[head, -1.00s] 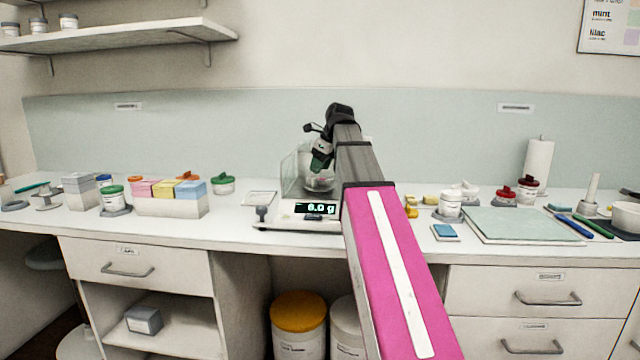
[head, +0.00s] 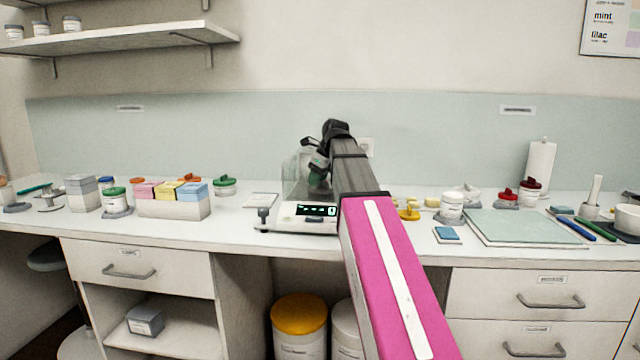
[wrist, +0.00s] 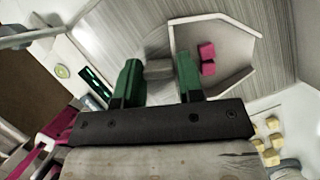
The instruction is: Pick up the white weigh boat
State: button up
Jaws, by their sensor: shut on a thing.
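My gripper (wrist: 158,77) has green fingers on either side of a small grey block-like part beside the boat's left wall. It is shut on this part, which appears to belong to the boat. In the head view my gripper (head: 318,166) is at the balance (head: 290,221), inside its clear shield, and the boat is mostly hidden there. I cannot tell whether the boat touches the pan. The balance display (head: 316,210) shows dashes.
To the right are a white jar (head: 452,206), a blue pad (head: 447,235) and a pale green mat (head: 520,226). Yellow pieces (wrist: 268,142) lie near the balance.

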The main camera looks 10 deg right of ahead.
notch_tip(320, 180, up, 18)
dwell(0.7)
